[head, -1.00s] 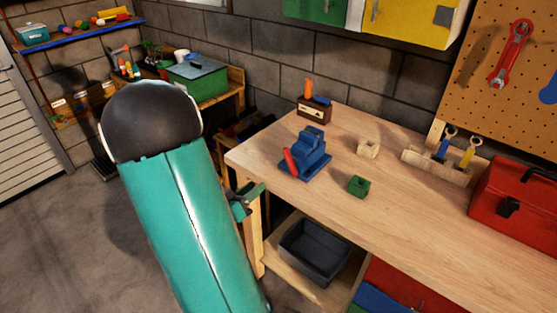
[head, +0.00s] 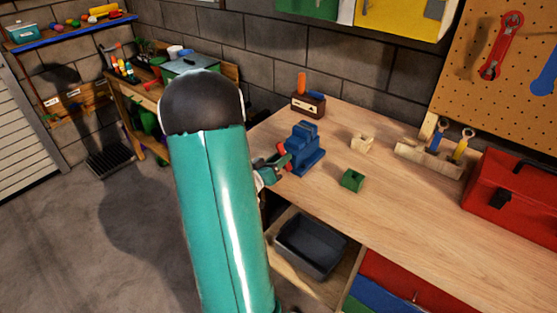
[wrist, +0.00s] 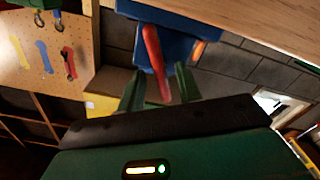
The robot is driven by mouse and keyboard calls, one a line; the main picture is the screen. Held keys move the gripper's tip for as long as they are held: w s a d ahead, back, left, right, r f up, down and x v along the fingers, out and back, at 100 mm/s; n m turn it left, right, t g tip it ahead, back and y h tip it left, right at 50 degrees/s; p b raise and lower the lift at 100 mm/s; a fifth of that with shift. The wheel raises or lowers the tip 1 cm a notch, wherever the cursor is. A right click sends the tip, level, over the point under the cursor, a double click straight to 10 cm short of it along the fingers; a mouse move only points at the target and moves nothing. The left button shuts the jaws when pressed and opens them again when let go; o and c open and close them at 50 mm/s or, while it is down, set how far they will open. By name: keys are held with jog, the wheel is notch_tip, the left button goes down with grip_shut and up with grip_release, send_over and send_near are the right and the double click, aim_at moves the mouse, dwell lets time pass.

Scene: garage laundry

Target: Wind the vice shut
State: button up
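The blue vice (head: 306,150) stands on the left end of the wooden workbench (head: 400,210). Its red handle (head: 282,152) is on its left side, partly hidden by my gripper in the head view. My gripper (head: 276,164) is at the handle, beside the vice. In the wrist view the vice (wrist: 180,35) is at the top and the red handle (wrist: 155,60) runs down between the two green fingers of my gripper (wrist: 158,88). The fingers are apart, with a gap showing on each side of the handle. The jaws' opening is not clear.
On the bench are a green block (head: 351,180), a pale wooden block (head: 362,143), a small brown box (head: 308,103), a tool rack (head: 430,158) and a red toolbox (head: 515,195). A dark bin (head: 310,245) sits below.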

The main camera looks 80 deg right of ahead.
grip_shut()
jog(key=shift+m, duration=0.4)
jog(key=m, duration=0.4)
jog(key=shift+s+a+m, duration=0.1)
jog(key=shift+s+m, duration=0.05)
jog(key=shift+m, duration=1.95)
